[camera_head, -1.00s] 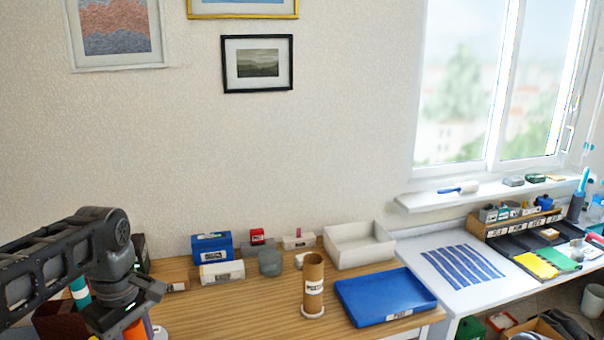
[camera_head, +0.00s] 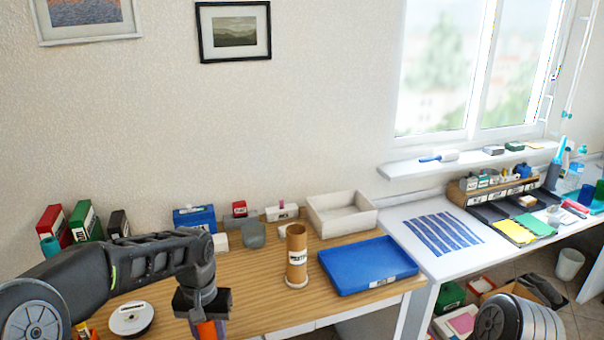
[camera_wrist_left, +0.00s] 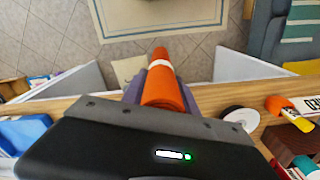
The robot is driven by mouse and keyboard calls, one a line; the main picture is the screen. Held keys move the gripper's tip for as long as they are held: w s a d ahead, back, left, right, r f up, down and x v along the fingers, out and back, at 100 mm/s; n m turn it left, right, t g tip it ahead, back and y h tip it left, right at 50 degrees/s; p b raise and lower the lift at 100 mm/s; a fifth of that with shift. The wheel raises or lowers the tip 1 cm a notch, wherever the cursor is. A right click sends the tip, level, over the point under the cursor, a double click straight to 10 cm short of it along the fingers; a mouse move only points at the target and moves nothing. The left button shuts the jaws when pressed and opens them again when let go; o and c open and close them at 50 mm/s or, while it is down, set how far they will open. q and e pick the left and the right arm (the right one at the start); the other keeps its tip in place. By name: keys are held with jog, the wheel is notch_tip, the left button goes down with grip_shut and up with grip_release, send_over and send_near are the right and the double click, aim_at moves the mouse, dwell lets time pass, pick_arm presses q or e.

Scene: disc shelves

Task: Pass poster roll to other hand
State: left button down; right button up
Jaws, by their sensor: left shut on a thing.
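My left gripper (camera_head: 206,318) comes in from the left in the head view and is shut on an orange roll with a white band, the poster roll (camera_head: 209,330). In the left wrist view the orange roll (camera_wrist_left: 165,92) lies between the purple-grey fingers (camera_wrist_left: 162,85) and points away from the wrist, its white band near the far end. In the head view most of the roll is hidden behind the gripper or below the frame. A dark rounded part of my right arm shows at the lower right; my right gripper is out of view.
On the wooden table (camera_head: 250,292) stand an upright labelled cardboard tube (camera_head: 297,250), a blue tray (camera_head: 367,268), a white bin (camera_head: 341,223) and several small boxes. A white-and-black disc (camera_head: 131,318) lies at left. A white table (camera_head: 405,240) adjoins on the right.

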pick_arm(q)
jog(key=shift+d, duration=0.1)
jog(key=d+r+m, duration=0.2)
jog(key=d+m, duration=0.2)
jog(key=d, duration=0.4)
jog(key=d+r+m, duration=0.3)
jog(key=d+m, duration=0.1)
jog(key=d, duration=0.5)
jog(key=shift+s+r, duration=0.2)
jog(key=shift+s, duration=0.05)
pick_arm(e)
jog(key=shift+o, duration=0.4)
